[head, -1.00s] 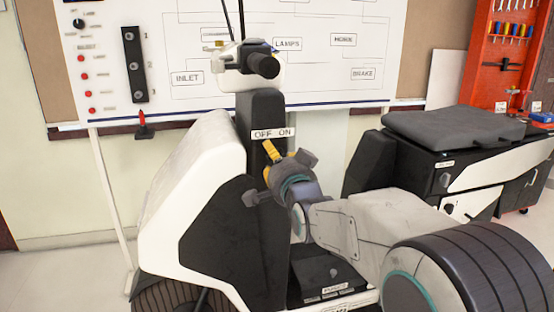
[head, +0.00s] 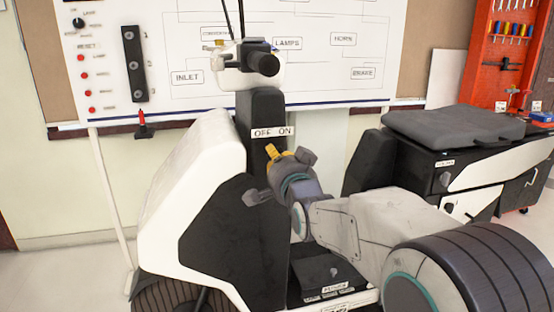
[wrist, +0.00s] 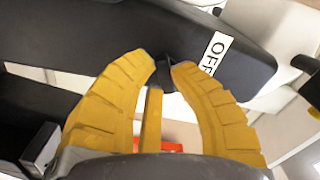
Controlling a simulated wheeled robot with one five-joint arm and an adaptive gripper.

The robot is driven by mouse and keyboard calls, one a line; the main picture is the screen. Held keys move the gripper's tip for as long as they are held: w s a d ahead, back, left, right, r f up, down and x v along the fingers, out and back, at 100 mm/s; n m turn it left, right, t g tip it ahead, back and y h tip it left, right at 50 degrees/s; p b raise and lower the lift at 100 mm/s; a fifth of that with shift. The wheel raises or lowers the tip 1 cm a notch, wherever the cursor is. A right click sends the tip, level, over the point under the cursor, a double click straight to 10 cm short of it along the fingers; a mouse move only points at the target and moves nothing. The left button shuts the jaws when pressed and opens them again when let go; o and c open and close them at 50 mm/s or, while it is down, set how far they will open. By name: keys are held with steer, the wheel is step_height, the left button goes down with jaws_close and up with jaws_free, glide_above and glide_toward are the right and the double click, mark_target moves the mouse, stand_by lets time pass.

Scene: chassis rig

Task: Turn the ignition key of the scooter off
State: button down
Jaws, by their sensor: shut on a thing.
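The scooter (head: 195,190) stands in the head view, with a white front shield and a dark upright column (head: 258,108). A white OFF/ON label (head: 272,132) is on the column, and its OFF end (wrist: 213,54) shows in the wrist view. My gripper (head: 270,151) is just below the label. In the wrist view my gripper's yellow fingers (wrist: 166,68) close around a small black ignition key (wrist: 164,76) against the dark column. The key is hidden in the head view, and I cannot tell its exact angle.
The handlebar grip (head: 262,65) stands above the column. The dark seat (head: 455,135) is at the right. A whiteboard (head: 340,50) with diagram labels is behind, and a red tool board (head: 505,50) is at the upper right.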

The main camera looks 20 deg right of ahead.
steer(key=shift+d+r+n+b, duration=0.1)
steer(key=shift+n+b, duration=2.75)
steer(key=shift+b, duration=0.85)
steer(key=shift+d+r+n+b, duration=0.1)
steer(key=shift+n+b, duration=2.75)
steer(key=shift+b, duration=0.8)
steer(key=c, duration=1.1)
jaws_free()
steer(key=shift+a, duration=0.1)
steer(key=shift+o, duration=0.2)
steer(key=s, duration=1.2)
